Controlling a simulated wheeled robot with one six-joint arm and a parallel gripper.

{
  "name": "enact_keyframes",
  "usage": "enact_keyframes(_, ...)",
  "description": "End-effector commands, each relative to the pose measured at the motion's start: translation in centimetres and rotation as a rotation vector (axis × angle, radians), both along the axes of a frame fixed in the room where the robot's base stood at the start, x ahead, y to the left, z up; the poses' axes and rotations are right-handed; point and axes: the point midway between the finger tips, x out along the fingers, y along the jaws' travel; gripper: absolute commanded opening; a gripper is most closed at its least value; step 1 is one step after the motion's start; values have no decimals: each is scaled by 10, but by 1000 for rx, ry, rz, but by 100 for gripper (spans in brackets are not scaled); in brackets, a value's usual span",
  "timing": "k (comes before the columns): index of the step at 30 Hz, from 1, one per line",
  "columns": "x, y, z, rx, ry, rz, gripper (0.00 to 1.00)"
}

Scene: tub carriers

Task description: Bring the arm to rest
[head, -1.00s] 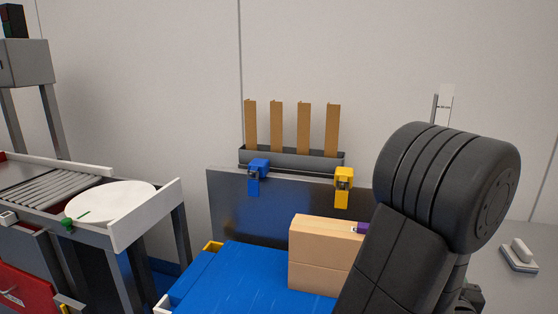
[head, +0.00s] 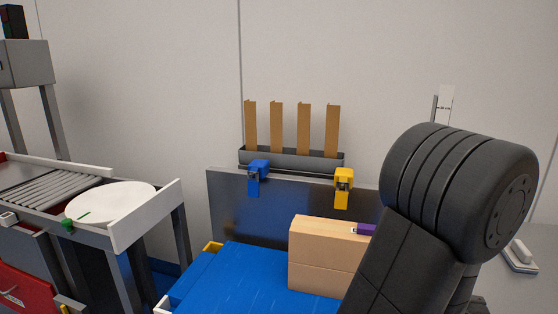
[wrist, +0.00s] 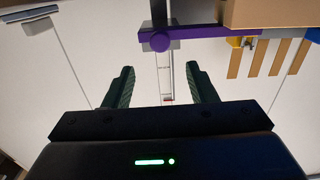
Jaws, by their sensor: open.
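My gripper (wrist: 161,90) shows in the wrist view with its two dark fingers apart and nothing between them. A green light glows on its body. In the head view my dark arm fills the right side and the fingers are not visible. The arm covers the right end of a light wooden block (head: 325,256), which rests on a blue surface (head: 245,275). A purple piece (head: 364,229) shows at the block's top right edge, partly behind my arm.
A grey rack (head: 290,158) holds several brown upright strips. Blue (head: 258,170) and yellow (head: 343,178) clips sit on the panel below it. A roller conveyor (head: 55,185) with a white disc (head: 110,201) stands left. A white-topped item (head: 520,254) lies right of my arm.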

Motion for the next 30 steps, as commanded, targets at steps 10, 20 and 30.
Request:
enact_keyframes(10,57,-15,-1,0,-1,4,52)
enact_keyframes(20,89,-25,23,1,0,-1,52)
enact_keyframes(30,88,-25,60,1,1,-1,52)
